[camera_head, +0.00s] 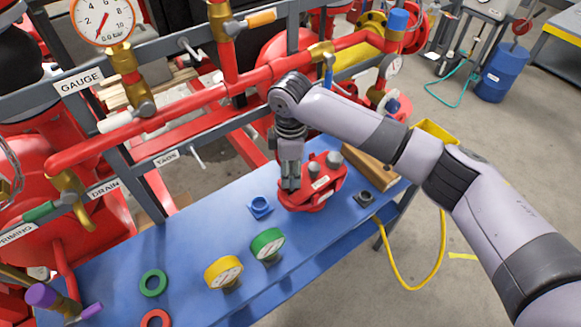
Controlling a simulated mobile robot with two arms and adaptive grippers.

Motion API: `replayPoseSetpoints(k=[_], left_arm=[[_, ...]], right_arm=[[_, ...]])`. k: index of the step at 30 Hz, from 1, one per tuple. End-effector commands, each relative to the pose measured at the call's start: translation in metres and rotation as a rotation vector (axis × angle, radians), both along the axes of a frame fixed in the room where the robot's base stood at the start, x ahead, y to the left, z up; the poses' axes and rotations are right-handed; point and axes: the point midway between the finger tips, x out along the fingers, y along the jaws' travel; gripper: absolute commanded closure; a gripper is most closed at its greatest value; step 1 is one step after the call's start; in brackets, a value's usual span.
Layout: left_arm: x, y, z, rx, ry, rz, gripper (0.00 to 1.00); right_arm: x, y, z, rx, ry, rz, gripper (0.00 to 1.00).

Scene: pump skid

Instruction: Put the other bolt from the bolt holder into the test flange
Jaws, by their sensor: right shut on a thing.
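The red test flange (326,184) sits on the blue bench, with grey round bolt heads showing on its top. My right gripper (291,187) points straight down over the left part of the flange. It is shut on a bolt, which is mostly hidden between the fingers; I cannot tell how deep the bolt sits in a hole. A wooden block (372,168), which looks like the bolt holder, lies right behind the flange and is partly hidden by my right arm. My left gripper is not in view.
Red pipes and a grey rail run behind. A yellow hose (400,282) hangs at the right.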

Motion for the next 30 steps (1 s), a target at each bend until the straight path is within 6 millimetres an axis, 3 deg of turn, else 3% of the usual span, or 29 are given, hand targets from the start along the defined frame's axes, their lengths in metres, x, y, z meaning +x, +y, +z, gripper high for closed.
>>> replayPoseSetpoints(k=[30], left_arm=[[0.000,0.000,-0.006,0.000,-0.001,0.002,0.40]], right_arm=[[0.000,0.000,-0.023,0.001,0.000,0.000,0.93]])
